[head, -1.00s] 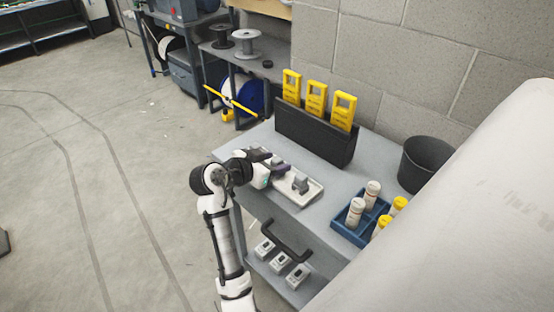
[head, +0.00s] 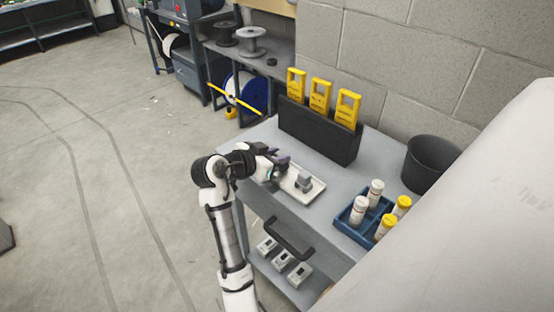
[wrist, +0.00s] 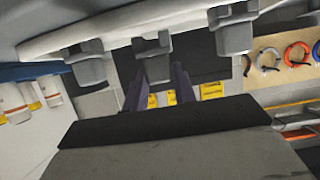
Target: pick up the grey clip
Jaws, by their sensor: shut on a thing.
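A pale tray (head: 314,193) lies on the grey table top, near its front left edge. One grey clip (head: 303,181) stands in it, to the right of my gripper (head: 283,163). In the wrist view, the tray rim (wrist: 190,20) runs along the top with three grey clips at it. The middle grey clip (wrist: 154,62) is between the dark purple fingers of my gripper (wrist: 160,88), which is shut on it. The other clips stand on the left (wrist: 90,66) and right (wrist: 237,36), apart from the fingers. I cannot tell whether the held clip touches the tray.
A black holder (head: 318,135) with three yellow tools stands behind the tray. A blue crate (head: 350,226) with several white and yellow-capped bottles is at right, with a dark bin (head: 431,165) behind. Small grey boxes (head: 284,258) sit on the lower shelf.

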